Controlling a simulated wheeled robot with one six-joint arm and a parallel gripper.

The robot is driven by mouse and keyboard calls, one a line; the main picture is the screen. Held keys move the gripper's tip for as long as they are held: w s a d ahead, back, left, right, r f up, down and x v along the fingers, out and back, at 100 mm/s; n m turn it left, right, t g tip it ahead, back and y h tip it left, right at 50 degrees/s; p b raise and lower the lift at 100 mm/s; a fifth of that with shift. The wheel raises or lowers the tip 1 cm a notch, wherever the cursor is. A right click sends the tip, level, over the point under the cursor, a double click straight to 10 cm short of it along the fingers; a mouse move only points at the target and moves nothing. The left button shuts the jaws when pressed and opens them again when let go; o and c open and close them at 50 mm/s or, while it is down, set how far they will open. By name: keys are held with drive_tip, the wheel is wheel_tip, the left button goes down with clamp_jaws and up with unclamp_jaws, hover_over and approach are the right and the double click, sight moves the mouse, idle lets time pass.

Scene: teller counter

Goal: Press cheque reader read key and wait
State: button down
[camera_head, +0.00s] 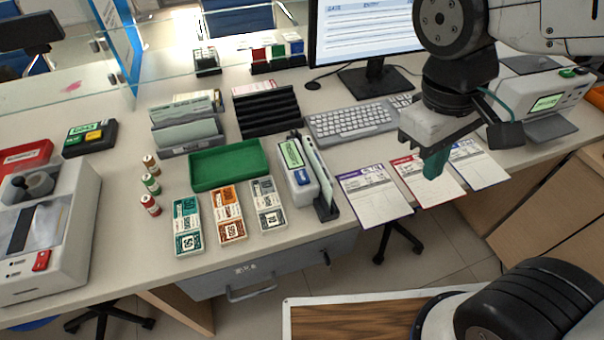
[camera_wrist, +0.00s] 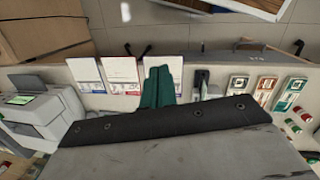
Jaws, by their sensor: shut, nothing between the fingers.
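A narrow white device (camera_head: 300,181) with a lit green screen (camera_head: 292,154) and a blue key (camera_head: 303,178) stands near the counter's front edge in the head view; it looks like the cheque reader. An upright paper slip (camera_head: 318,170) stands along its right side. My gripper (camera_head: 433,170) has teal fingers, shut and empty. It hangs above the paper forms, well to the right of this device and apart from it. In the wrist view, the closed fingers (camera_wrist: 158,84) point toward the forms; my gripper's body hides much of the counter there.
A larger white machine (camera_head: 549,96) with a green screen stands at the right. A keyboard (camera_head: 350,121) and monitor stand behind. A green tray (camera_head: 228,166) and several banknote stacks lie left of the narrow device. Forms (camera_head: 373,194) lie along the front edge.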

drive_tip(key=w+a+f+n+t+h, duration=0.2)
drive_tip(key=w+a+f+n+h, duration=0.3)
drive_tip(key=a, duration=0.3)
drive_tip(key=n+t+y, duration=0.1)
drive_tip(key=n+t, duration=0.5)
drive_tip(key=n, duration=0.3)
hover_over(298, 178)
drive_tip(key=f, duration=0.2)
drive_tip(key=shift+r, duration=0.1)
drive_tip(key=shift+f, duration=4.45)
drive_tip(key=shift+f, duration=0.4)
